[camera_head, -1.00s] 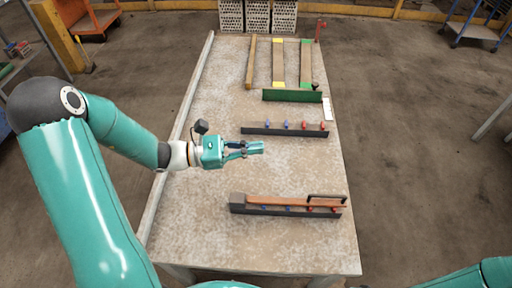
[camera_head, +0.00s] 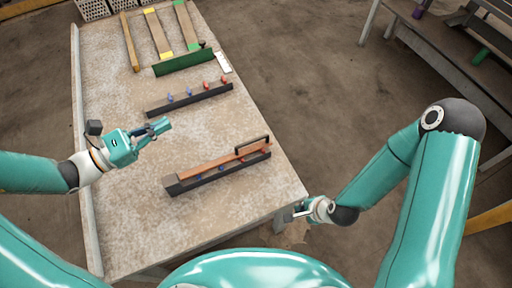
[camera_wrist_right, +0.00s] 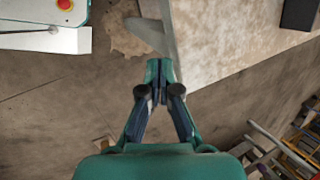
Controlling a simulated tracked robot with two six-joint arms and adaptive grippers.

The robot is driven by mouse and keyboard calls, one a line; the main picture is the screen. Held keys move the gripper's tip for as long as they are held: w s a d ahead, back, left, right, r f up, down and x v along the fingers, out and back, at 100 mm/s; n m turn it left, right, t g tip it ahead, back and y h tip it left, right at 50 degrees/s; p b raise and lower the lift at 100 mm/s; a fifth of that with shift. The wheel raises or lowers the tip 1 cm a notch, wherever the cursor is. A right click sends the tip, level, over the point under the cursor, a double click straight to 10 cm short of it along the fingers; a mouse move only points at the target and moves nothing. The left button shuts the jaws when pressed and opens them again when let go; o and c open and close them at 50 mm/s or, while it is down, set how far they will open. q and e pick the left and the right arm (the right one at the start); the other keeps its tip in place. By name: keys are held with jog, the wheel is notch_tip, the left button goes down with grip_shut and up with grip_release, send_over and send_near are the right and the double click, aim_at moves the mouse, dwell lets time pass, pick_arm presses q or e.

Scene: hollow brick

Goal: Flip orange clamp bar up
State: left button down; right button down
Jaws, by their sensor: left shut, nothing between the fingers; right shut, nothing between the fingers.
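The orange clamp bar (camera_head: 210,157) lies along the top of the dark rail (camera_head: 200,181) at the near end of the table. My right gripper (camera_head: 293,213) is at the table's near right corner, right of and nearer than the bar. In the right wrist view my right gripper (camera_wrist_right: 160,75) is shut and empty beside the table edge.
A second dark rail (camera_head: 190,99) with blue and red knobs lies farther back on the table (camera_head: 125,235). Behind it are a green bar (camera_head: 183,62) and wooden strips (camera_head: 158,33). A bench (camera_head: 440,35) stands at the upper right, beyond open floor.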

jog(key=w+r+m+t, duration=0.1)
jog(key=m, duration=0.2)
jog(key=w+m+t, duration=0.1)
jog(key=w+m, duration=0.1)
jog(key=m, duration=0.1)
jog(key=w+r+m, duration=0.1)
jog(key=m, duration=0.2)
jog(key=shift+w+r+t, duration=0.3)
jog(key=shift+w+t, duration=0.1)
jog(key=w+r+m, duration=0.1)
jog(key=m, duration=0.1)
jog(key=w+a+r+m+t, duration=0.1)
jog(key=m, duration=0.1)
jog(key=w+r+m+t, duration=0.1)
jog(key=m, duration=0.1)
jog(key=shift+w+a+r, duration=0.15)
jog(key=shift+a+r, duration=0.2)
jog(key=shift+a, duration=0.05)
jog(key=w+a+r+m+t+y, duration=0.1)
jog(key=a+r+t+y, duration=0.1)
jog(key=a+r, duration=0.55)
jog(key=a+x, duration=0.1)
jog(key=x, duration=0.9)
jog(key=shift+f, duration=0.35)
jog(key=shift+a, duration=0.1)
